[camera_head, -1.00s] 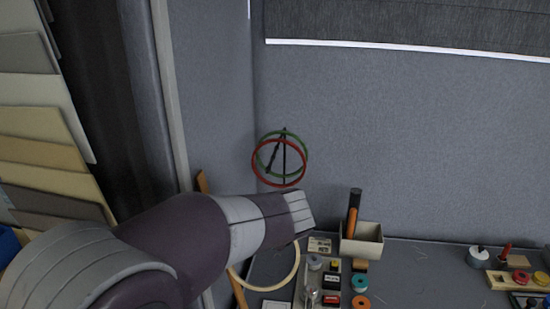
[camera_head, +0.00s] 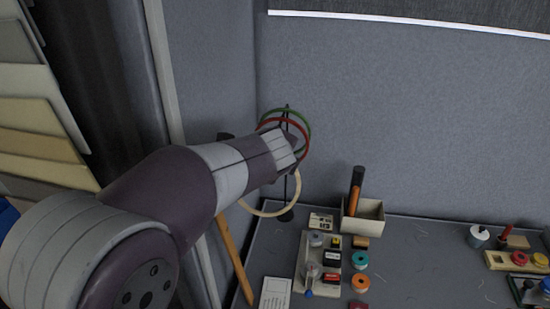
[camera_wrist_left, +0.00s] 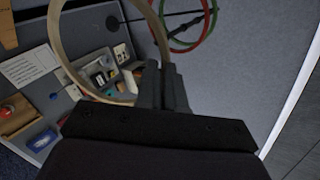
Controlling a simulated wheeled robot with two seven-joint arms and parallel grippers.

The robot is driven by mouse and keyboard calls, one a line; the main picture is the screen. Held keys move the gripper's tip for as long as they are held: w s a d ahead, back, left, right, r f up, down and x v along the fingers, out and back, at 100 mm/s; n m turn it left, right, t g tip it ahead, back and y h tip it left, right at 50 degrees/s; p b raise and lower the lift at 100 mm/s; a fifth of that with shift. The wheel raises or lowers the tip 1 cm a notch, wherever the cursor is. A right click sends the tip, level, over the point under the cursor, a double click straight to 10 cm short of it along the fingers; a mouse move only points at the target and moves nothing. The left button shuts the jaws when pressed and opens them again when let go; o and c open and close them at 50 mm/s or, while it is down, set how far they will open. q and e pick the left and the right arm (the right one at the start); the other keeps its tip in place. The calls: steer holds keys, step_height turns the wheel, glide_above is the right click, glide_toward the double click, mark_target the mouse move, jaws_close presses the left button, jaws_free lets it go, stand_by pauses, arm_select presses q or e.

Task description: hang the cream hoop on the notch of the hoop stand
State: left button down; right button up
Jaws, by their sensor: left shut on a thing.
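The cream hoop (camera_head: 268,213) hangs below my left wrist in the head view, its upper part hidden by my arm. The wrist view shows a large arc of the cream hoop (camera_wrist_left: 58,42) with its edge between my left gripper's fingers (camera_wrist_left: 162,75), which are shut on it. The hoop stand (camera_head: 286,188) is a thin black post on a round base near the back wall. A green hoop (camera_head: 308,124) and a red hoop (camera_head: 305,140) hang high on it. The stand's rod (camera_wrist_left: 178,14) lies beyond the cream hoop in the wrist view. The free notch cannot be made out.
A cream box (camera_head: 365,218) with a dark-and-orange handled tool stands right of the stand. A tray (camera_head: 318,255) of small parts and several spools lie in front. A wooden stick (camera_head: 235,262) leans at the table's left edge. The table's middle right is largely clear.

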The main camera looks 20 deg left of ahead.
arm_select(q)
steer(key=w+a+f+p, duration=0.1)
steer(key=w+a+p, duration=0.1)
steer(key=w, duration=0.9)
steer(key=shift+w+a+f+p, duration=0.15)
steer(key=shift+a+p, duration=0.2)
steer(key=shift+a, duration=0.15)
stand_by(0.6)
steer(key=c, duration=1.2)
jaws_free()
steer(key=shift+d, duration=0.1)
steer(key=shift+o, duration=0.2)
